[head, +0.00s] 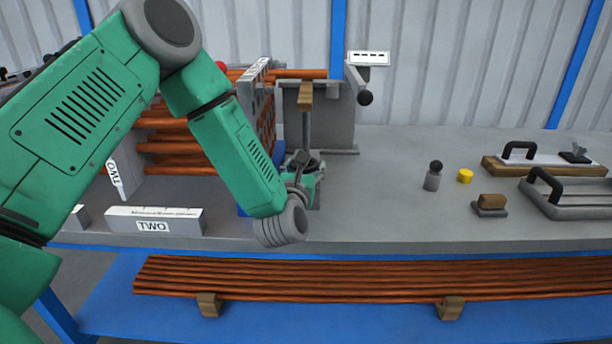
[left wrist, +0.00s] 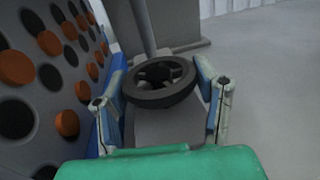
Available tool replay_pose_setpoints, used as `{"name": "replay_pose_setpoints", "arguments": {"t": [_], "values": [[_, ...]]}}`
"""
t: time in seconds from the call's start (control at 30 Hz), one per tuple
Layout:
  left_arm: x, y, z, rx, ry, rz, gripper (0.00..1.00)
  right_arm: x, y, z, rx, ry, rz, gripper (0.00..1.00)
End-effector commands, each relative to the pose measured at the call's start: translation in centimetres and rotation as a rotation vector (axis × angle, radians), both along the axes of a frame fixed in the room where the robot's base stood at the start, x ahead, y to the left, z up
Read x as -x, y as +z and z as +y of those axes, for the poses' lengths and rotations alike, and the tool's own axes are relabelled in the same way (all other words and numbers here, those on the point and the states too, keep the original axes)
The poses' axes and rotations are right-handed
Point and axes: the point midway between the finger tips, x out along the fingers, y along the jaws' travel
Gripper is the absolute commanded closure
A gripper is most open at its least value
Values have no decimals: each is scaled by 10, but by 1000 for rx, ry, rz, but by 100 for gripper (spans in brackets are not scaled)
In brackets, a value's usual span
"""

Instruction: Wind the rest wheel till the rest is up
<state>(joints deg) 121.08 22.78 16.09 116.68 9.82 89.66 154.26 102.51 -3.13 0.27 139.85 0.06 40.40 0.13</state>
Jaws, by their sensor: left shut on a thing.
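The rest wheel is a dark handwheel (left wrist: 160,98) with spokes, low at the foot of a grey post; in the head view it is a small dark shape (head: 303,161), partly hidden by my gripper. The rest is a brown wooden block (head: 305,96) on top of the upright post (head: 306,130), a little below the level of the lowest part of the upper tube. My left gripper (left wrist: 162,85) is shut on the wheel, one finger on each side of its rim; it also shows in the head view (head: 304,170). My right gripper is not in view.
A holed grey plate (left wrist: 45,75) with copper tubes stands close left of the gripper. A grey panel (head: 335,115) stands behind the post. A knobbed peg (head: 433,178) and yellow cap (head: 465,176) stand right, with bare bench between.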

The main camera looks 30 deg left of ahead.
Motion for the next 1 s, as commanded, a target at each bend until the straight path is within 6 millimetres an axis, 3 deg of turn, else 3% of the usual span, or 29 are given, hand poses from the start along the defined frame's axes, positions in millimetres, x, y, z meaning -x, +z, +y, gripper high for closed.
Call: {"name": "replay_pose_setpoints", "arguments": {"t": [0.13,0.5,1.0], "values": [[-1,-1,5,3,-103,-8,73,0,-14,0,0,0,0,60],[-3,2,4,-3,-301,-8,73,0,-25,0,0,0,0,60],[-4,3,2,-5,-360,-8,73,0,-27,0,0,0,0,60]]}}
